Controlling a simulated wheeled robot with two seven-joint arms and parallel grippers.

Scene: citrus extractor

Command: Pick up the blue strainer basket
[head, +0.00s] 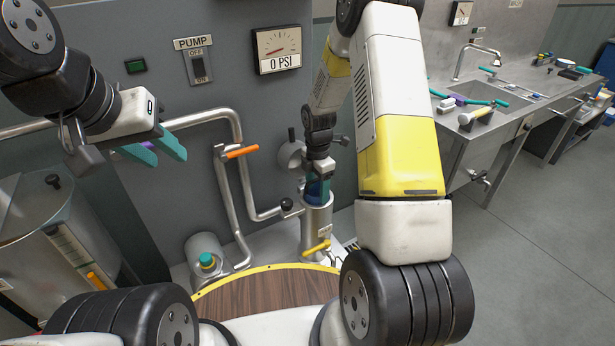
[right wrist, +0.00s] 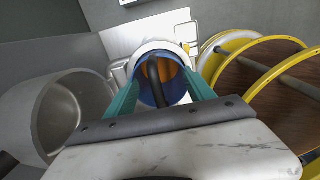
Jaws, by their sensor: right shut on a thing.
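The blue strainer basket (head: 315,189) shows as a dark blue band at the top of the upright metal cylinder (head: 316,232). In the right wrist view the basket (right wrist: 174,88) is a round blue wall with a dark curved handle across it and an orange-brown inside. My right gripper (right wrist: 161,84) is over it, with a teal finger on each side, shut on the basket. In the head view that gripper (head: 318,180) points down at the cylinder's mouth. Whether the basket is clear of the cylinder cannot be told. My left gripper (head: 166,156) is open and empty at upper left.
A pressure gauge (head: 278,48) reads 0 PSI beside a pump switch (head: 200,66). Pipes with an orange-handled valve (head: 242,152) run left of the cylinder. A yellow-handled valve (head: 318,247) is low on its front. A steel sink counter (head: 500,110) stands right.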

